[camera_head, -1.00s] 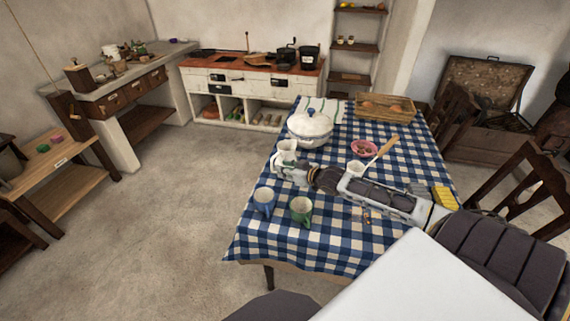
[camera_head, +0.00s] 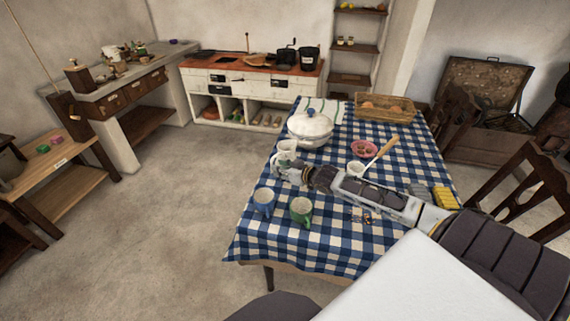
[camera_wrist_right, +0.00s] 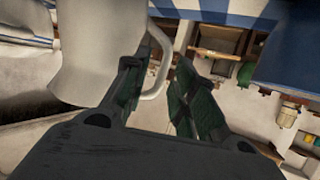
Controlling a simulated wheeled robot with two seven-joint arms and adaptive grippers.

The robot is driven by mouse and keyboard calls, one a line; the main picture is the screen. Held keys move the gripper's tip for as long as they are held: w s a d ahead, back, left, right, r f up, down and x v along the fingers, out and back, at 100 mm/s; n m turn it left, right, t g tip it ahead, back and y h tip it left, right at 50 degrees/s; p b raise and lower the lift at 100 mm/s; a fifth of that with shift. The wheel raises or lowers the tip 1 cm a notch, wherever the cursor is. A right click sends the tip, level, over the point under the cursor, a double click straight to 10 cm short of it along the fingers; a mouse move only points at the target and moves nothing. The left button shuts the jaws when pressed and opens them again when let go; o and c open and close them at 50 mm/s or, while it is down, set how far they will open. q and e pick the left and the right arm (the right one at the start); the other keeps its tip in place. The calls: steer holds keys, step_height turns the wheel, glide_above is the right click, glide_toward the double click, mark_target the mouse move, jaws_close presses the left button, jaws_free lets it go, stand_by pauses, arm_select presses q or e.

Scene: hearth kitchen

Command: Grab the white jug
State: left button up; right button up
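The white jug (camera_head: 287,147) stands at the left edge of the checkered table, in front of the lidded white tureen (camera_head: 310,128). My right gripper (camera_head: 278,164) reaches across the table to the jug's near side and hides its lower part. In the right wrist view the jug (camera_wrist_right: 95,50) fills the upper left. Its handle passes between the fingers of my right gripper (camera_wrist_right: 158,72). The fingers are apart, with a visible gap beside the handle. The left gripper is not in view.
A blue mug (camera_head: 264,202) and a green mug (camera_head: 301,210) stand in front of my right forearm. Behind it are a white cup (camera_head: 356,169), a pink bowl (camera_head: 364,149) and a basket (camera_head: 385,107). A yellow sponge-like block (camera_head: 445,197) lies at the right.

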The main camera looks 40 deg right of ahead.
steer(key=shift+x, duration=2.55)
steer(key=shift+a, duration=0.2)
steer(key=shift+c, duration=0.4)
jaws_close()
steer(key=shift+s, duration=0.1)
